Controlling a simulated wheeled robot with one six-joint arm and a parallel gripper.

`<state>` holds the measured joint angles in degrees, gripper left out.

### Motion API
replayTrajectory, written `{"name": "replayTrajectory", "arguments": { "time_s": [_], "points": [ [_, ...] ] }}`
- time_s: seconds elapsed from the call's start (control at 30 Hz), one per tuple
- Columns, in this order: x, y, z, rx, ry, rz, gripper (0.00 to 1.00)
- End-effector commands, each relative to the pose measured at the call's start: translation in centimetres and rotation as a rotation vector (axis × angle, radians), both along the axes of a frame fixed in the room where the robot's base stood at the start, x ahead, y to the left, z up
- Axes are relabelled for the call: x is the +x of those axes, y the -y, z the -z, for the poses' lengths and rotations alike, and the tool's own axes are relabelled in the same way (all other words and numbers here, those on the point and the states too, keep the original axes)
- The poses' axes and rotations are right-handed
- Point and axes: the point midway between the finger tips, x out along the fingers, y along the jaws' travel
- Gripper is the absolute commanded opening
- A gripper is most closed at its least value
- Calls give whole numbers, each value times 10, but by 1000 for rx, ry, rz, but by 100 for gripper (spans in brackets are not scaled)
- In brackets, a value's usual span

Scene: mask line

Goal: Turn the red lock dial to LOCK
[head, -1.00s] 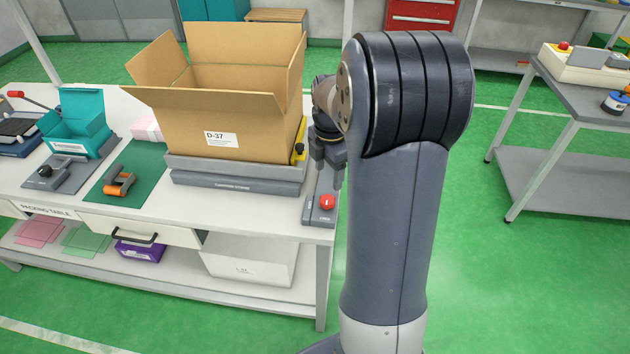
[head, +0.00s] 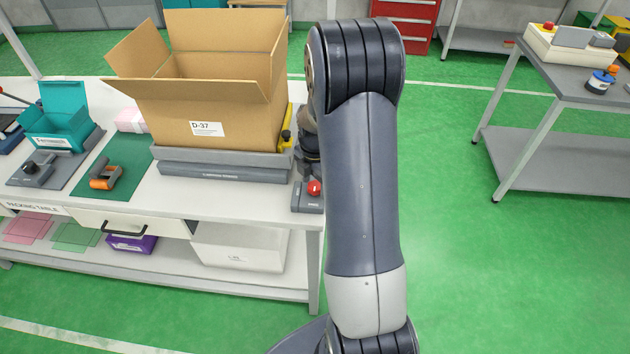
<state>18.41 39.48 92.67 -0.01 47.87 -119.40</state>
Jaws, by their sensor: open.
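A round red knob (head: 314,188) sits on a small grey base (head: 306,207) at the right front corner of the packing table. It is the closest match to the red lock dial, but its marking is too small to read, so I cannot tell its setting. My gripper (head: 307,167) is just above and behind this knob in the head view, mostly hidden by my own arm. Its jaws are open, with nothing seen between them. I cannot tell whether it touches the knob.
An open cardboard box (head: 225,117) stands on a grey platform (head: 222,172) left of the knob, with a yellow part (head: 286,137) beside it. An orange-and-black tool (head: 105,177) lies on a green mat. Another table (head: 570,75) stands at right; green floor between is clear.

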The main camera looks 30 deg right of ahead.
Motion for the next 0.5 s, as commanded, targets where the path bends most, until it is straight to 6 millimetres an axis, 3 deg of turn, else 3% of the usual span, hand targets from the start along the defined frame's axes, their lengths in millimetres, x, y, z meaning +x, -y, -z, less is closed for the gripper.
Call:
{"name": "replayTrajectory", "arguments": {
  "time_s": [0.23, 0.5],
  "points": [
    [0, 0, 0, 0, 0, 0, 59],
    [0, 0, 0, 0, 0, 0, 36]
  ]
}}
